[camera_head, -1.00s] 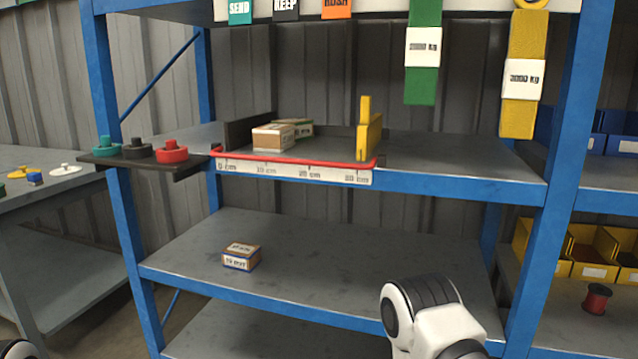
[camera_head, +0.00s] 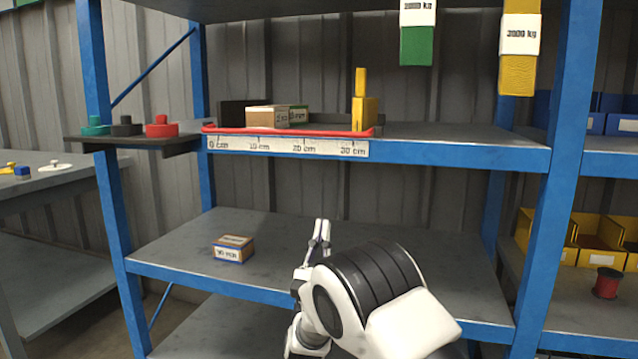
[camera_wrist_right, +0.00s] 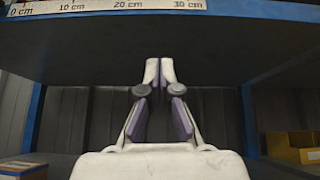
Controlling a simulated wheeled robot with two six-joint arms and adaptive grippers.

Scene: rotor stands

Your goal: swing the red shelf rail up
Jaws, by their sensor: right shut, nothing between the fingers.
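The red shelf rail (camera_head: 290,132) lies low along the front edge of the upper shelf, above the white centimetre scale. Its ends are near the black panel on the left and the yellow block on the right. My right gripper (camera_head: 322,229) is below it, in front of the lower shelf, pointing up, shut and empty. It is apart from the rail. In the right wrist view the shut fingers (camera_wrist_right: 160,72) point at the underside of the upper shelf, and the rail cannot be made out there. My left gripper is not in view.
On the upper shelf behind the rail stand a cardboard box (camera_head: 267,117) and a yellow block (camera_head: 364,113). A small box (camera_head: 233,249) sits on the lower shelf (camera_head: 420,240). A black bracket with green, black and red knobs (camera_head: 160,128) juts out left of the rail.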

